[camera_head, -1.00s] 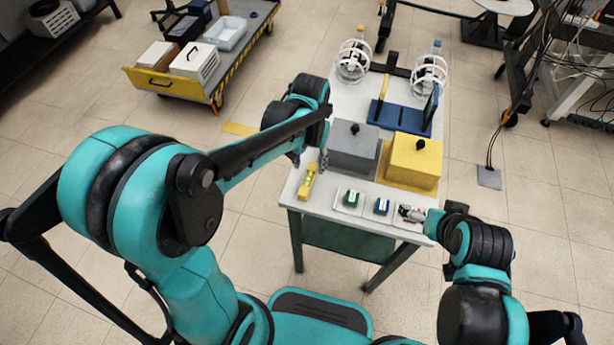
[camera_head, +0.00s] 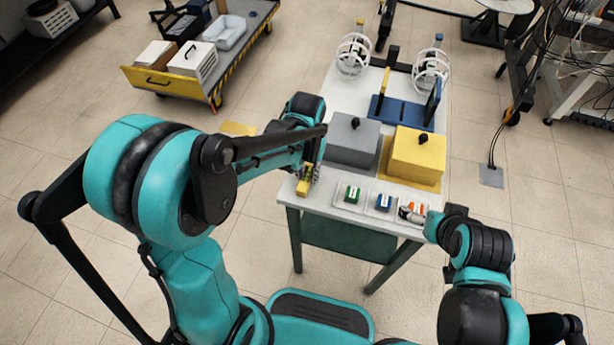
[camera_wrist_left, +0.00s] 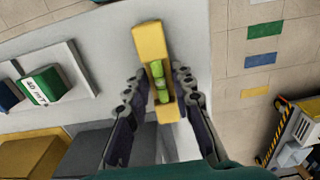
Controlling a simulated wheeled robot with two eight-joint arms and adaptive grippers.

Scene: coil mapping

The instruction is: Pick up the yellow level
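The yellow level (camera_head: 303,187) lies at the left front of the white table in the head view, partly hidden by my left gripper. In the left wrist view the level (camera_wrist_left: 151,42) shows its green vial, and the fingers of my left gripper (camera_wrist_left: 163,76) are spread on either side of its vial part, with small gaps visible. In the head view my left gripper (camera_head: 313,166) is over the far end of the level. My right gripper (camera_head: 432,224) is at the table's right front corner, by an orange and white item (camera_head: 412,210); its fingers are not clear.
On the table (camera_head: 314,210), a green block (camera_head: 352,194) and a blue block (camera_head: 384,202) sit right of the level. Behind are a grey box (camera_head: 353,143) and a yellow box (camera_head: 417,155). A cart (camera_head: 180,86) stands farther left.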

